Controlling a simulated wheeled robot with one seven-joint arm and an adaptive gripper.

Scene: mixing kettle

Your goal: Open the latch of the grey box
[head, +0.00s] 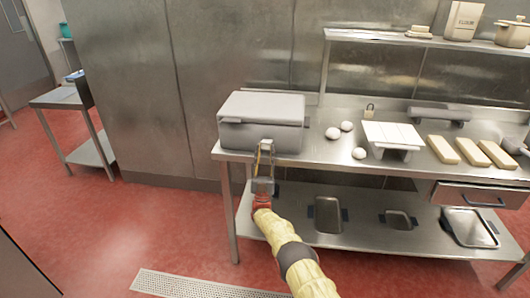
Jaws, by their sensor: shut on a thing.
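The grey box (261,107) stands at the left end of the steel table, with its lid down. Its latch is on the front face, where my gripper (264,147) is. My arm reaches up to the box from the lower right.
Metal trays (327,215) sit on the lower shelf. A drawer (480,195) is at the right. Red floor is free at left.

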